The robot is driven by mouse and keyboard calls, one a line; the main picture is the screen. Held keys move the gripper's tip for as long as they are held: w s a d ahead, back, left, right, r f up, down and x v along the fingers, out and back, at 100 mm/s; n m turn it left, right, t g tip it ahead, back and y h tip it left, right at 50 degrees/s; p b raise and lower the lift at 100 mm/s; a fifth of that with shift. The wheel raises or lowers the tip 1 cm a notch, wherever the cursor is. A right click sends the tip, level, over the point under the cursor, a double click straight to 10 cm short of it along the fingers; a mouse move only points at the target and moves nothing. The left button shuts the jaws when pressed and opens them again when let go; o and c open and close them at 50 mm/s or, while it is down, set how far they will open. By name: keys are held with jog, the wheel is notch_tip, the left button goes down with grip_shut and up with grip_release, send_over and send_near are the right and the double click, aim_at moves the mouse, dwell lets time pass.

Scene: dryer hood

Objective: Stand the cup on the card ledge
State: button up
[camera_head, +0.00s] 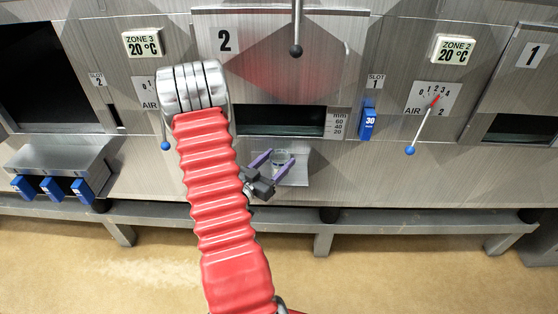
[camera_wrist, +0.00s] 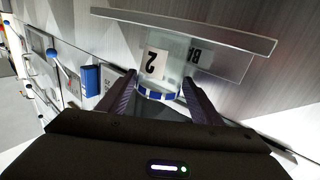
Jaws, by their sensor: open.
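A small clear cup (camera_head: 281,157) is at a pale, clear ledge (camera_head: 300,172) below the dark window in the head view. My gripper (camera_head: 275,162) is open, with its purple fingers on either side of the cup. In the wrist view, a blue-and-white band (camera_wrist: 157,94) shows between my open fingertips (camera_wrist: 156,88) and appears to belong to the cup. I cannot tell whether the fingers touch it. A grey ledge (camera_head: 62,160) bearing three blue cards (camera_head: 52,188) juts from the wall at the far left of the head view. It looks like the card ledge.
A black-knobbed lever (camera_head: 296,45) hangs above the window. A blue card (camera_head: 368,122) sits in slot 1, with a blue-knobbed lever (camera_head: 411,150) to its right. Another blue knob (camera_head: 165,146) is left of my arm. A grey rail (camera_head: 400,218) runs along below.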

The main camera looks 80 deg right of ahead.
jog(key=v, duration=1.1)
jog(key=shift+d, duration=0.1)
dwell(0.7)
